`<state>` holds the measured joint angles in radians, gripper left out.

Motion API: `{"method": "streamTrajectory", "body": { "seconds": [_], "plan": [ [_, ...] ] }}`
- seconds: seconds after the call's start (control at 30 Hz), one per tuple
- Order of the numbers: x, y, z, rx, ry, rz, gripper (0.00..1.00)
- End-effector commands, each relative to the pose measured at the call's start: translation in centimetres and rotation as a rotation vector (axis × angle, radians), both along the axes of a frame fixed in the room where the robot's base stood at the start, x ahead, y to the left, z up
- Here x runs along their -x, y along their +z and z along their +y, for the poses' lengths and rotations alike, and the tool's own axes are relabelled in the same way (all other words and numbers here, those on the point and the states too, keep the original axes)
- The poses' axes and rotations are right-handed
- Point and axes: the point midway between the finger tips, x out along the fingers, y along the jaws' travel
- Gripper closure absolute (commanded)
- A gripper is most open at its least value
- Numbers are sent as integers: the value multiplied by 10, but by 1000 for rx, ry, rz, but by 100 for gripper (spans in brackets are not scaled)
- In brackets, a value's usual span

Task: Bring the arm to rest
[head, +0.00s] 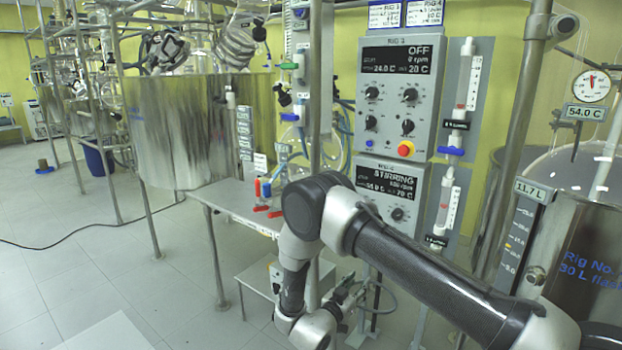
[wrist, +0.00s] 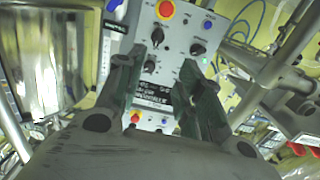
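My arm (head: 430,275) crosses the lower right of the head view, bent at the elbow, with its wrist end low in front of the bench. My gripper (wrist: 172,55) shows in the wrist view with its two dark fingers apart. I see nothing held between them. Beyond the fingers is a grey control panel (wrist: 150,72) with knobs, a display and a red button. Whether the fingers touch anything cannot be told, but they look apart from the panel. In the head view the gripper itself is hard to make out at the arm's low end.
Two stacked control boxes, the upper (head: 397,95) reading OFF and the lower (head: 392,190) reading STIRRING, stand behind my arm. The floor (head: 100,270) at left is mostly clear.

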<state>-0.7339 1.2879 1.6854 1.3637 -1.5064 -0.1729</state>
Motion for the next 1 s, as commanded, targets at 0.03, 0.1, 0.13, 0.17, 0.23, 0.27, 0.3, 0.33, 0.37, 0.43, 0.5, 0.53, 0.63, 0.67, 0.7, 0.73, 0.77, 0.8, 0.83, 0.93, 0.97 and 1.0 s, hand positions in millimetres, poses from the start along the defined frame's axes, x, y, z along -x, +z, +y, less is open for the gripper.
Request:
{"method": "streamTrajectory", "body": {
  "seconds": [0.03, 0.1, 0.13, 0.17, 0.23, 0.27, 0.3, 0.33, 0.37, 0.43, 0.5, 0.53, 0.63, 0.67, 0.7, 0.73, 0.77, 0.8, 0.83, 0.93, 0.97, 1.0],
  "plan": [
    [-1, -6, 0, -16, 4, 17, 63],
    [-3, -14, 3, -39, 16, 43, 63],
    [-4, -18, 4, -49, 24, 56, 63],
    [-5, -21, 6, -61, 31, 68, 63],
    [-6, -31, 10, -86, 51, 100, 63],
    [-7, -35, 11, -96, 60, 116, 63],
    [-7, -42, 14, -111, 75, 140, 63],
    [-8, -47, 16, -124, 86, 160, 63],
    [-7, -53, 18, -136, 99, 183, 63],
    [-6, -69, 23, -166, 134, 246, 63],
    [-1, -88, 29, -197, 175, 325, 63],
    [2, -97, 32, -211, 195, 364, 63],
    [12, -118, 46, -266, 265, 496, 63],
    [16, -122, 52, -284, 288, 537, 63],
    [22, -127, 59, -308, 322, 597, 63],
    [25, -128, 66, -330, 348, 643, 63],
    [31, -129, 71, -350, 374, 693, 63],
    [37, -125, 79, -381, 412, 761, 63],
    [42, -121, 85, -405, 442, 817, 63],
    [65, -86, 99, -479, 548, 1015, 63],
    [72, -72, 100, -497, 576, 1072, 63],
    [83, -52, 98, -515, 610, 1142, 63]
  ]
}}
